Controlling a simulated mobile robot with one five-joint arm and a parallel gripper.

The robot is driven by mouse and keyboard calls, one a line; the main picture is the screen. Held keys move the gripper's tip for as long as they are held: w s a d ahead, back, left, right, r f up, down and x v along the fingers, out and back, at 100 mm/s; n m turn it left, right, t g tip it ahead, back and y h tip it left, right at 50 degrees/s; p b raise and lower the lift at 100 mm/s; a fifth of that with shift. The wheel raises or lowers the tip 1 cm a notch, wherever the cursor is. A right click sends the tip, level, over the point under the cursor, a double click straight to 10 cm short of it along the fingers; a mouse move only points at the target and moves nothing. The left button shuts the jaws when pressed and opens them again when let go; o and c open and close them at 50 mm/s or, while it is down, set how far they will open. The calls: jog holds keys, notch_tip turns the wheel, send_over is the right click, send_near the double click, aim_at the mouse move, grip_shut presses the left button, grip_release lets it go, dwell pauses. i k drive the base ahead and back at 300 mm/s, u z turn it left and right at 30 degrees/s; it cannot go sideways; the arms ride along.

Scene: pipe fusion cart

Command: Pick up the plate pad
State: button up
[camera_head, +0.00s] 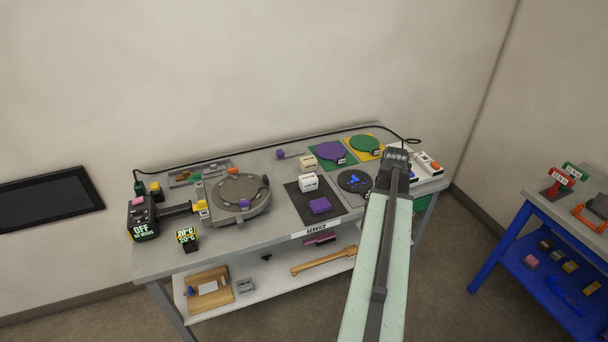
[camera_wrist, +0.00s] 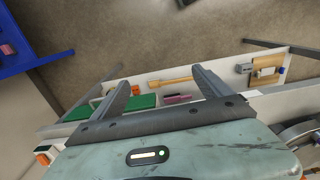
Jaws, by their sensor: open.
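No thing in view can be surely named as the plate pad. A purple block-like pad (camera_head: 320,205) lies on a dark mat (camera_head: 300,212) near the table's front edge, and it may be the plate pad. My gripper (camera_head: 398,155) is over the right part of the table, to the right of that purple pad. In the wrist view my gripper (camera_wrist: 160,78) has its two fingers spread wide, with nothing held between them. That view looks past the fingers to the lower shelf and floor. The purple pad on the mat cannot be made out there.
A grey round machine (camera_head: 238,197) stands left of the mat. White labelled boxes (camera_head: 309,182) stand behind the purple pad. A pink-purple item (camera_head: 320,239) and a wooden tool (camera_head: 323,262) lie on the lower shelf. A blue table (camera_head: 560,280) stands right, across open floor.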

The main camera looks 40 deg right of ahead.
aim_at(309, 181)
jog(key=i, duration=1.2)
jog(key=u, duration=0.05)
